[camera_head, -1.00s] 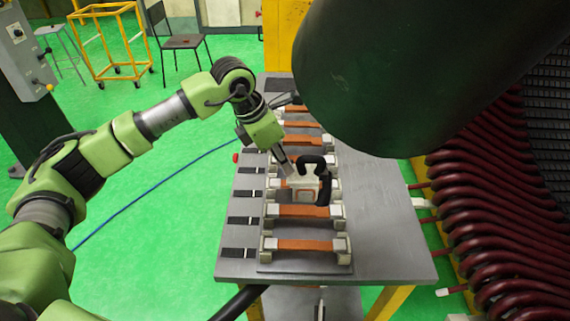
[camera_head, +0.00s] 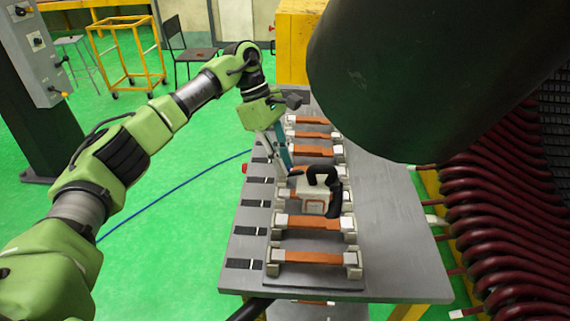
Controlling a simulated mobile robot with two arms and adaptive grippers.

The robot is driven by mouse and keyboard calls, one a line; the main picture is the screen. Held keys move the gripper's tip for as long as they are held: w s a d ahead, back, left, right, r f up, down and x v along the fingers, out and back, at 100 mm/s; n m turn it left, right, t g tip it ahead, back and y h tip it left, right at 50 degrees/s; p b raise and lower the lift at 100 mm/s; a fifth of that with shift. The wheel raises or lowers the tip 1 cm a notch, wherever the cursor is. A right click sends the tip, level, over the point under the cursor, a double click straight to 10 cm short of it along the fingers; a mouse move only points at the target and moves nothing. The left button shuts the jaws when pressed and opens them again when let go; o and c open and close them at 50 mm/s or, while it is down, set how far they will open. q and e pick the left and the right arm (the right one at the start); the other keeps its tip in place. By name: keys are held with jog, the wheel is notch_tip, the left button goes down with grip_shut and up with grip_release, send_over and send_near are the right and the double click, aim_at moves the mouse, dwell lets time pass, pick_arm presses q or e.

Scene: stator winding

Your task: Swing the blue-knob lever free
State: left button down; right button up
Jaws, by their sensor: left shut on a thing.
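My left gripper (camera_head: 281,165) reaches down from the far left side of the table. It is shut on a thin teal-blue piece (camera_head: 286,157) that shows along its fingers. This piece may belong to the blue-knob lever, but no knob can be made out at this size. My right gripper is not in view.
The grey table (camera_head: 405,265) carries a rack of orange bars in white end blocks (camera_head: 310,256). Black strips line its left edge. Dark red coils (camera_head: 495,240) stand close on the right. A large dark cylinder (camera_head: 425,75) hangs over the upper right. The table's right part is clear.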

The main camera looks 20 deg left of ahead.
pick_arm(q)
jog(key=shift+w+a+m+g+y+p, duration=0.15)
jog(key=shift+w+m+g+p, duration=0.2)
jog(key=shift+m, duration=0.65)
jog(key=shift+w+a+m+g+y+p, duration=0.15)
jog(key=shift+w+m+g, duration=0.25)
jog(key=shift+m, duration=0.6)
jog(key=c, duration=1.9)
grip_release()
jog(key=shift+r, duration=0.1)
jog(key=shift+v, duration=3.65)
